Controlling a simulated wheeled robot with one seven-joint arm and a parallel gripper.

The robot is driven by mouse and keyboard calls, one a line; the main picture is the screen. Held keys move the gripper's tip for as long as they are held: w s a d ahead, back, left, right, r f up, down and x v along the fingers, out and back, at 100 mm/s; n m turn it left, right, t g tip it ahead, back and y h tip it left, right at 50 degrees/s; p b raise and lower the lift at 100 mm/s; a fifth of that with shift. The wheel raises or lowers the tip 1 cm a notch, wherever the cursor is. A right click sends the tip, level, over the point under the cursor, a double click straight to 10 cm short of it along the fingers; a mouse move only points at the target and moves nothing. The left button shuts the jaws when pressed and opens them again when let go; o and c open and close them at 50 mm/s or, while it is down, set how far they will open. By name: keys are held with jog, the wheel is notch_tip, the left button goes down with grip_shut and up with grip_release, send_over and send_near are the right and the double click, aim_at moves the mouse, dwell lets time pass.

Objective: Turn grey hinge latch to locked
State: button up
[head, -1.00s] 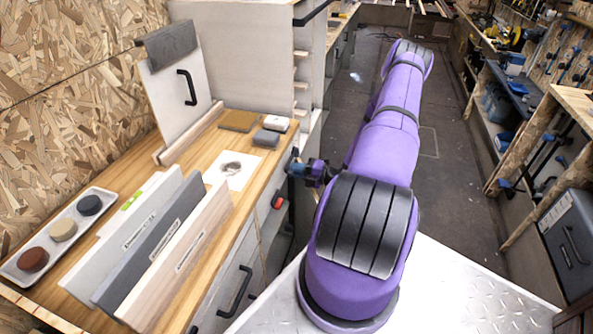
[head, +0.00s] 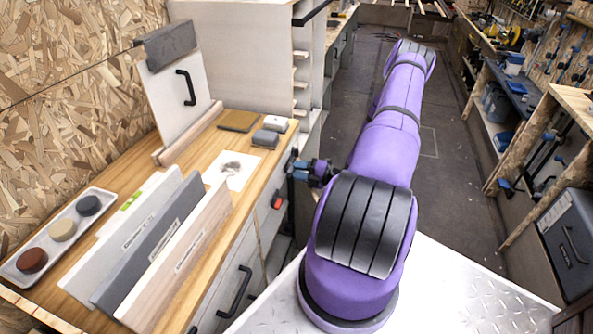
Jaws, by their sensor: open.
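My gripper (head: 298,170) is small in the head view, beside the cabinet front at the right edge of the wooden worktop. It has dark and blue parts, and its fingers point left toward the cabinet. It is open, and I see nothing held in it. My purple arm hides much of the space to its right. I cannot clearly make out a grey hinge latch; a small dark part (head: 293,155) at the cabinet edge lies by the fingertips, too small to identify. A red latch-like piece (head: 277,200) sits on the cabinet front below and left of the gripper.
The worktop (head: 196,155) carries upright panels (head: 150,240), a tray (head: 20,262) of round pads, small blocks (head: 265,138) and a white sheet (head: 240,181). A white board (head: 175,95) with a black handle leans behind. The aisle floor (head: 450,170) at right is clear.

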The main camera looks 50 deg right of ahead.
jog(key=v, duration=0.9)
jog(key=shift+s+d, duration=0.15)
jog(key=shift+s, duration=0.2)
jog(key=shift+r, duration=0.1)
